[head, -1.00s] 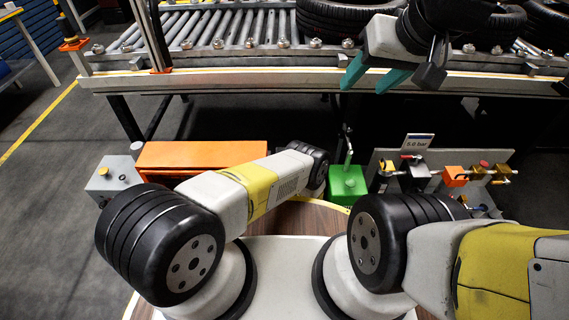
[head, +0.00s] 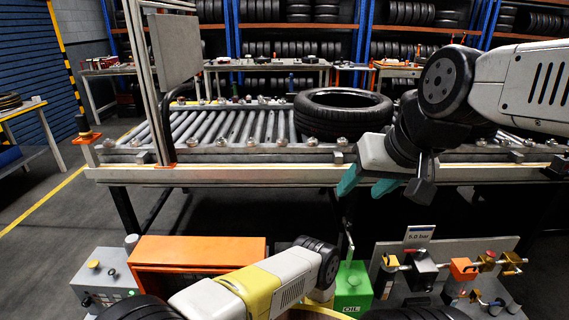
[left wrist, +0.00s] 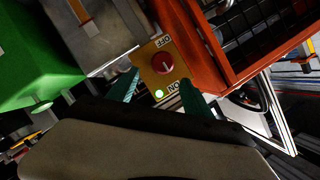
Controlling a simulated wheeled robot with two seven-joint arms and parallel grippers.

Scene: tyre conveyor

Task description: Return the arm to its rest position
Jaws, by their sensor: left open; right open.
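My right gripper (head: 368,187) hangs in front of the conveyor's near edge in the head view, its two teal fingers apart and nothing between them. My right arm comes in from the right, above the conveyor. My left arm (head: 240,290) is low in front of me, beside the orange box; its gripper is hidden in the head view. In the left wrist view, my left gripper (left wrist: 157,92) has its teal fingers apart. A red knob (left wrist: 162,64) on a tan plate marked OFF and ON shows just beyond them, with a lit green lamp (left wrist: 159,93).
A tyre (head: 343,112) lies flat on the roller conveyor (head: 205,125). Below stand an orange box (head: 190,250), a green oil can (head: 353,285), a grey control box (head: 103,275) and a valve panel (head: 445,250). Tyre racks and tables stand behind. Open floor lies at left.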

